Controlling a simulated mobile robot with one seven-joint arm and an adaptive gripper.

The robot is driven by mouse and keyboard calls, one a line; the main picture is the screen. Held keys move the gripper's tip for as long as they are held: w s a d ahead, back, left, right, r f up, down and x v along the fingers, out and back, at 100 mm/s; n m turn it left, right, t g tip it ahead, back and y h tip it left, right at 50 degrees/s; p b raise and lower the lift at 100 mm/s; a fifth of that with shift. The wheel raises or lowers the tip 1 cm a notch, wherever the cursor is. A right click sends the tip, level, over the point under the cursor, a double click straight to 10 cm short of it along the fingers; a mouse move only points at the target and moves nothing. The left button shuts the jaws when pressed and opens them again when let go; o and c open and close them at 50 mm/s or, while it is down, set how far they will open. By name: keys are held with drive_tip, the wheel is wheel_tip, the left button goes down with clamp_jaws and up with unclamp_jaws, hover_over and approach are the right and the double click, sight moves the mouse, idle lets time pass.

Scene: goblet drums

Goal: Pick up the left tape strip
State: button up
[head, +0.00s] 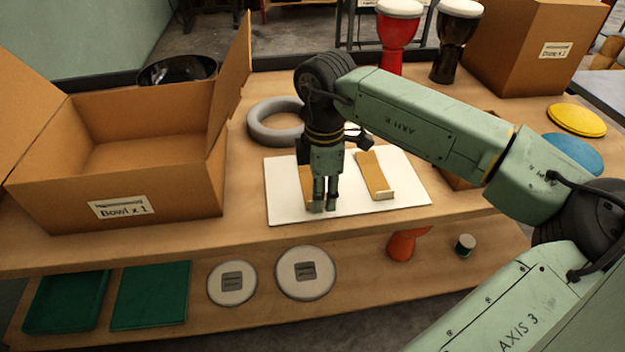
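The left tape strip (305,186) is a tan strip on a white board (282,200), mostly hidden behind my gripper. A pale end of it shows near the fingertips. My gripper (324,207) points down in front of this strip, with its two fingers close together. I cannot tell whether they touch the strip or hold it. The right tape strip (374,174) lies tilted on the same board, tan with a pale lip at its near end, clear of my gripper.
An open cardboard box (165,180) labelled "Bowl x 1" stands left of the board. A grey ring (262,130) lies behind the board. Red (397,40) and dark (452,45) drums and another box (520,45) stand at the back. A lower shelf holds round white discs (305,288).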

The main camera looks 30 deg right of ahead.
drive_tip(key=shift+f, duration=0.55)
drive_tip(key=shift+c, duration=0.6)
clamp_jaws()
